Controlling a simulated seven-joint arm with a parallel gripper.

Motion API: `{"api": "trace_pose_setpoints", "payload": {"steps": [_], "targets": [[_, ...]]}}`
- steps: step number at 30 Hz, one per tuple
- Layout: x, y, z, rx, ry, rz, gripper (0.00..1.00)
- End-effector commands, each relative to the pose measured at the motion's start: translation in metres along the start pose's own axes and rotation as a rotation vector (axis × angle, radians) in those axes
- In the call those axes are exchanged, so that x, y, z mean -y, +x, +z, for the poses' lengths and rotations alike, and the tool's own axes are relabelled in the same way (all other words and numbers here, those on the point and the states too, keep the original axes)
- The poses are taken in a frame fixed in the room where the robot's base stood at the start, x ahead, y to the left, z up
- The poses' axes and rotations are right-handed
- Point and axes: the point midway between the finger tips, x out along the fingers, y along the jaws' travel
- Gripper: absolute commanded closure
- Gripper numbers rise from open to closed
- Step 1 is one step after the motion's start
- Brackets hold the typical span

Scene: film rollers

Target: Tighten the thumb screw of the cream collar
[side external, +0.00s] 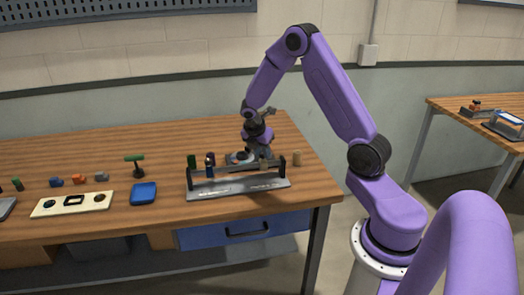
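A grey roller stand (240,190) sits near the front right of the wooden table, with dark end posts and a bar between them. My gripper (259,157) points down at or just behind the right half of this stand. Its fingers are small and partly hidden, so I cannot tell whether they are open or shut or touch anything. A small cream-tan cylinder (297,158) stands just right of the stand. I cannot tell whether it is the cream collar, and I cannot make out a thumb screw. Small dark and coloured pieces stand behind the stand's left half.
A blue tray (144,194) and a cream panel with dark round spots (73,204) lie left of the stand. A green-topped T-shaped tool (135,164) stands behind the tray. Several small coloured parts line the left side. The back of the table is clear.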

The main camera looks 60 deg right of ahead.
Motion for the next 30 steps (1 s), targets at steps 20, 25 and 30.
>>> {"api": "trace_pose_setpoints", "payload": {"steps": [20,25,30], "targets": [[-0.0036,-0.0001,0.0000,0.000,0.311,-0.129,1.00],[-0.0049,0.0002,0.0006,0.000,0.463,-0.191,1.00],[-0.0061,0.0004,0.0016,0.000,0.613,-0.253,1.00]]}}
